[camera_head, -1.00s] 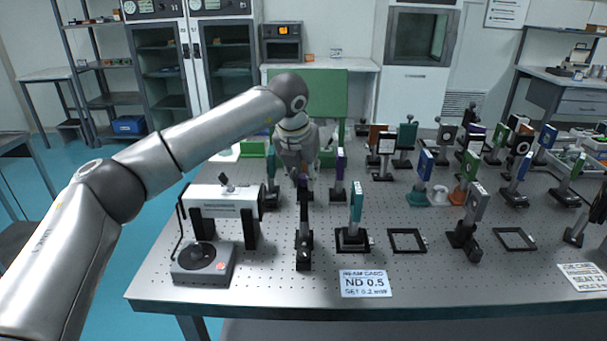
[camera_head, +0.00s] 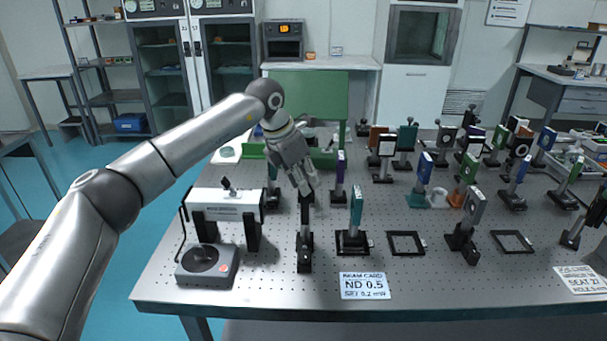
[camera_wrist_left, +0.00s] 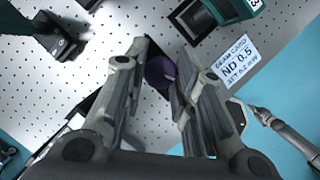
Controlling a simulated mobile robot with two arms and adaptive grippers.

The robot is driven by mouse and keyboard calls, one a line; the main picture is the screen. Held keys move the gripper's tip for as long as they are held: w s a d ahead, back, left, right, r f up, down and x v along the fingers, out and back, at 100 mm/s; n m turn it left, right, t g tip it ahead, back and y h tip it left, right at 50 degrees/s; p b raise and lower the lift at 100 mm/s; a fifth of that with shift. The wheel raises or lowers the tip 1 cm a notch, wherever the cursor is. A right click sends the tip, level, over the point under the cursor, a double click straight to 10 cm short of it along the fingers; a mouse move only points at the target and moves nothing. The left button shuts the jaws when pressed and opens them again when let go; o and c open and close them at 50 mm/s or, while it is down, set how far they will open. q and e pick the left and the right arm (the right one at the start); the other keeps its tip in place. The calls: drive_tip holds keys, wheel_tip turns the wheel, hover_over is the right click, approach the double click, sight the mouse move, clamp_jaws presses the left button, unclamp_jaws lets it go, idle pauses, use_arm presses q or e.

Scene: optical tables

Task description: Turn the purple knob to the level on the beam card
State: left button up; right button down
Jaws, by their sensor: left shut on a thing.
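The purple knob (camera_wrist_left: 160,72) shows in the left wrist view between the fingers of my left gripper (camera_wrist_left: 157,82). In the head view this gripper (camera_head: 305,190) points down at the top of a dark post mount (camera_head: 304,240) and covers the knob. It is shut on the knob. The beam card (camera_head: 364,286) lies flat at the table's front edge and reads "ND 0.5" and a smaller line like "SET 0.2 mW". It also shows in the left wrist view (camera_wrist_left: 233,62). A grey arm part that may be my right gripper (camera_wrist_left: 264,114) shows beyond the table edge; its jaws are unclear.
Several other mounted optics crowd the right side.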

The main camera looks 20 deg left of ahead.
use_arm(q)
drive_tip(key=shift+m+p, duration=0.3)
drive_tip(key=shift+m, duration=0.3)
drive_tip(key=shift+w+h, duration=0.1)
drive_tip(key=shift+h, duration=0.2)
drive_tip(key=o, duration=1)
drive_tip(key=shift+o, duration=0.2)
drive_tip(key=shift+a+r, duration=0.1)
drive_tip(key=v, duration=1.1)
drive_tip(key=shift+r, duration=0.45)
